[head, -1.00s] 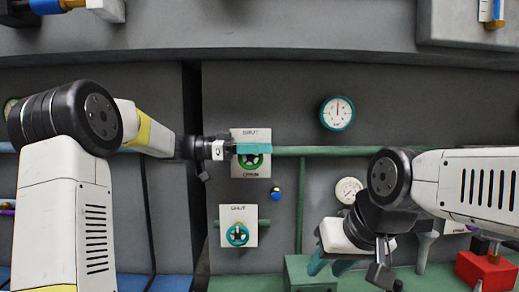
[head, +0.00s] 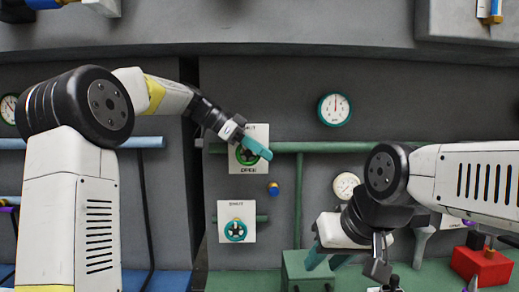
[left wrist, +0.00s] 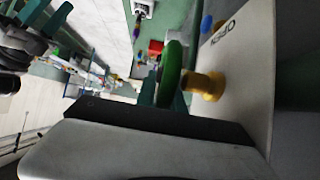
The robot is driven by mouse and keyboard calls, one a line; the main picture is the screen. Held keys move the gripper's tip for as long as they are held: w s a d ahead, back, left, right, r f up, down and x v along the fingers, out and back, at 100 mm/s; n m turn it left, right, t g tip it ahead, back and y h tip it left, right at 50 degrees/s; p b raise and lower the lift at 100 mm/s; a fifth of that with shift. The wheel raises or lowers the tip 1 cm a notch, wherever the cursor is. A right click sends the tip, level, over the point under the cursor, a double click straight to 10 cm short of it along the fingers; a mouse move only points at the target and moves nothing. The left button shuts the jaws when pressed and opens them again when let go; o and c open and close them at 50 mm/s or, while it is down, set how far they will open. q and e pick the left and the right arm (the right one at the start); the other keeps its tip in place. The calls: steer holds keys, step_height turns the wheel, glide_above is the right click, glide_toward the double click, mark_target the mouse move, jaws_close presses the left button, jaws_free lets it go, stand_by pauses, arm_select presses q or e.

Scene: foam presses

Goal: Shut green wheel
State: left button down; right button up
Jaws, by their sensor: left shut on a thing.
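The green wheel (head: 244,156) sits on a white plate (head: 238,165) marked SHUT above and OPEN below, on the grey wall. My left gripper (head: 257,148) is shut on the wheel's rim and hides part of the wheel and of the lettering. Its teal fingers slope down to the right. In the left wrist view the green wheel (left wrist: 171,72) shows edge-on, with a brass stem (left wrist: 206,86) running to the plate. My right gripper (head: 327,258) hangs at the lower right with its teal fingers apart, clear of the wheel.
A second plate with a teal wheel (head: 235,230) is just below. A blue and yellow knob (head: 273,188) lies between them to the right. A green pipe (head: 315,147) runs right from the plate. Gauges (head: 334,109) are on the wall. A red box (head: 482,267) stands at the lower right.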

arm_select(q)
steer(key=shift+a+f+y, duration=0.1)
steer(key=shift+f+y, duration=0.2)
steer(key=shift+y, duration=0.65)
steer(key=shift+d+f+y, duration=0.1)
steer(key=shift+f+y, duration=0.2)
steer(key=shift+y, duration=0.6)
steer(key=shift+a+f+y, duration=0.1)
steer(key=shift+f+y, duration=0.2)
steer(key=shift+y, duration=0.65)
steer(key=c, duration=1.4)
jaws_free()
steer(key=shift+f, duration=0.1)
steer(key=shift+c, duration=0.2)
